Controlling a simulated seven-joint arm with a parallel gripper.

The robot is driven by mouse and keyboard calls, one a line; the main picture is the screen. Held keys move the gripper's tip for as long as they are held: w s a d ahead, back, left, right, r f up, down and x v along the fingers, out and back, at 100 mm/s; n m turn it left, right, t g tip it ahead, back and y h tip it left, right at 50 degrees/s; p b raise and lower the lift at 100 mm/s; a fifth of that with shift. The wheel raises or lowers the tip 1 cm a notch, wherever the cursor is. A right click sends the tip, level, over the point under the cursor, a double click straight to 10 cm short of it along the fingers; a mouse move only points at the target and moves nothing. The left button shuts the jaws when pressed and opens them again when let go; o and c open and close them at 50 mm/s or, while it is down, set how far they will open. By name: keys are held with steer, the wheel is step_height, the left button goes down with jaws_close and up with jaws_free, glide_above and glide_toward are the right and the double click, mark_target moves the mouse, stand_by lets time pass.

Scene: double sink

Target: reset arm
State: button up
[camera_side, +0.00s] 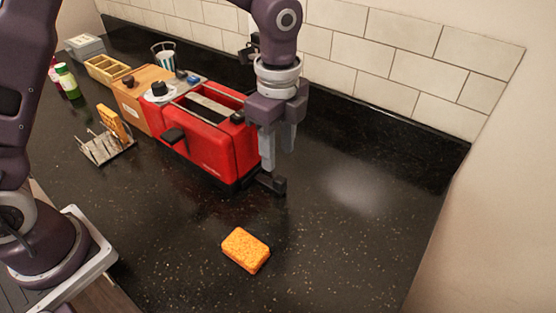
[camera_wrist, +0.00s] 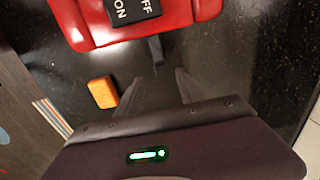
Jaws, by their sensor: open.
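My gripper (camera_side: 279,150) points down beside the right end of the red toaster (camera_side: 215,140), above the black counter. Its two fingers are apart with nothing between them. In the wrist view the fingers of my gripper (camera_wrist: 160,88) also show spread and empty, with the toaster (camera_wrist: 130,35) beyond them. A black lever (camera_side: 270,183) sticks out low at the toaster's right end, just below the fingertips. An orange sponge (camera_side: 246,250) lies flat on the counter in front, apart from my gripper; it also shows in the wrist view (camera_wrist: 103,92).
A metal rack (camera_side: 105,147) holding a bread-like slice (camera_side: 113,122) stands left of the toaster. A wooden box (camera_side: 143,97), a striped cup (camera_side: 164,55), a tan divided tray (camera_side: 107,68) and a green bottle (camera_side: 68,82) stand farther back. The counter (camera_side: 350,240) at right is clear, with a tiled wall (camera_side: 400,45) behind.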

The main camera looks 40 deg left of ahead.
steer(key=shift+s, duration=0.1)
steer(key=s+a+r+n+t, duration=0.1)
steer(key=s+a+t, duration=0.1)
steer(key=s, duration=0.4)
steer(key=s+a+r+n+t, duration=0.2)
steer(key=s, duration=0.5)
steer(key=s+a+r+n+t, duration=0.1)
steer(key=s+a+r+n, duration=0.8)
steer(key=n, duration=0.6)
steer(key=shift+s+a+r+t, duration=0.2)
steer(key=shift+s+t, duration=0.1)
steer(key=shift+s, duration=0.1)
